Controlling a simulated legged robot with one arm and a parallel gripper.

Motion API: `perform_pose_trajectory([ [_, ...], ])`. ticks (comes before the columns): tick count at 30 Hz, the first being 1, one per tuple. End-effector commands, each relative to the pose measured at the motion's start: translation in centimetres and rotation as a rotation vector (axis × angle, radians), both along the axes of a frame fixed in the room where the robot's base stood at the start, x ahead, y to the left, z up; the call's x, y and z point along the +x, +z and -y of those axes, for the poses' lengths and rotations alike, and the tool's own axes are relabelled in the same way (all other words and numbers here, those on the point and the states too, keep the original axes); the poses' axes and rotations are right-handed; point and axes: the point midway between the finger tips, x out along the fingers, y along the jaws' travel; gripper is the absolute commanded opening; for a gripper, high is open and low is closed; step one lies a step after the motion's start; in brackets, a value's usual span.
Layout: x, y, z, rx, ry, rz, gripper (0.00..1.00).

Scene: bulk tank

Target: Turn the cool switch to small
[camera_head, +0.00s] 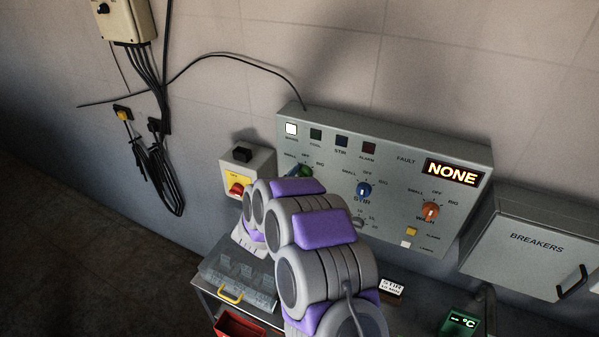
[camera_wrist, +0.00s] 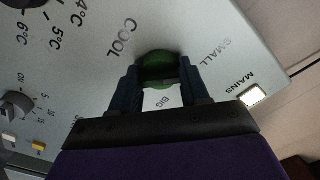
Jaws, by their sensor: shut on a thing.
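The green cool switch (camera_wrist: 157,66) sits on the grey control panel in the wrist view, with COOL printed to its left, SMALL to its upper right and BIG below it. My gripper (camera_wrist: 160,74) has its two dark fingers on either side of this knob and is shut on it. I cannot make out which mark the knob points to. In the head view my arm covers most of the cool switch (camera_head: 306,170); only a bit of green shows, and my gripper is hidden behind the arm.
The control panel (camera_head: 385,147) also bears a blue stir knob (camera_head: 364,189), an orange knob (camera_head: 431,210) and a display (camera_head: 452,173) reading NONE. A red and yellow switch box (camera_head: 246,175) is at its left, a breakers box (camera_head: 533,245) at its right. The MAINS lamp (camera_wrist: 252,95) is lit white.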

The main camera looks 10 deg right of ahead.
Motion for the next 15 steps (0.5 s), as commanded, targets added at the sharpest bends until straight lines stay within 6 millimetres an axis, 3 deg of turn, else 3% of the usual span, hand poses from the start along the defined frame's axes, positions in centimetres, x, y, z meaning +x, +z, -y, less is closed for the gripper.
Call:
perform_pose_trajectory([
  [15, -0.09, -0.36, -0.02, -0.046, 0.0, -0.043, 0.15],
])
